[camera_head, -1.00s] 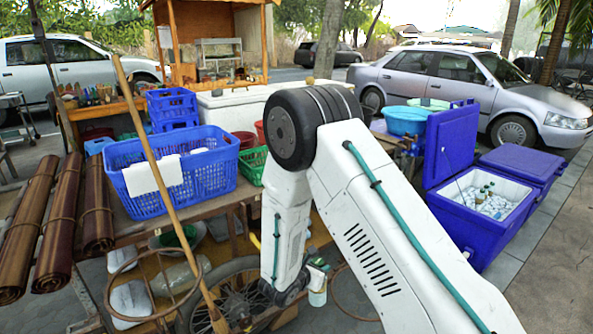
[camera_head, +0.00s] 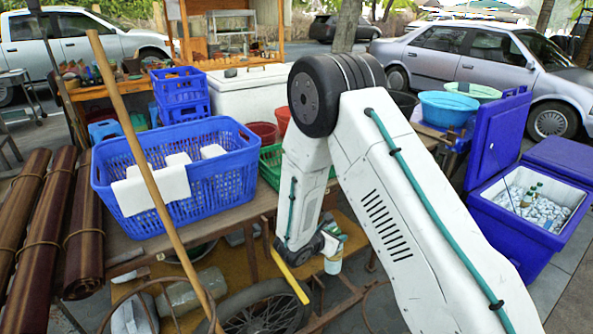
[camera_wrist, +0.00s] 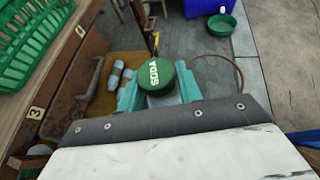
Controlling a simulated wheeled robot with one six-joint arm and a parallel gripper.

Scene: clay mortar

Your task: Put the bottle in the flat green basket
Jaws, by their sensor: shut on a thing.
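The bottle shows its round green cap marked "SODA" (camera_wrist: 157,76) in the wrist view, seen from above. My gripper (camera_wrist: 160,94) has its teal fingers on both sides of the bottle and is shut on it. In the head view the bottle (camera_head: 333,262), pale with a greenish label, hangs upright below my wrist, beside the cart and lower than its tabletop. The flat green basket (camera_head: 271,165) sits on the tabletop, partly hidden by my arm and the blue basket. It also shows in the wrist view (camera_wrist: 35,40) at upper left, above and left of the bottle.
A large blue basket (camera_head: 212,185) with white items stands left of the green one. A wooden pole (camera_head: 140,135) leans in front. Rolled mats (camera_head: 82,225) lie at left. A blue cooler (camera_head: 515,225) of ice and bottles stands right. Red buckets (camera_head: 264,132) stand behind.

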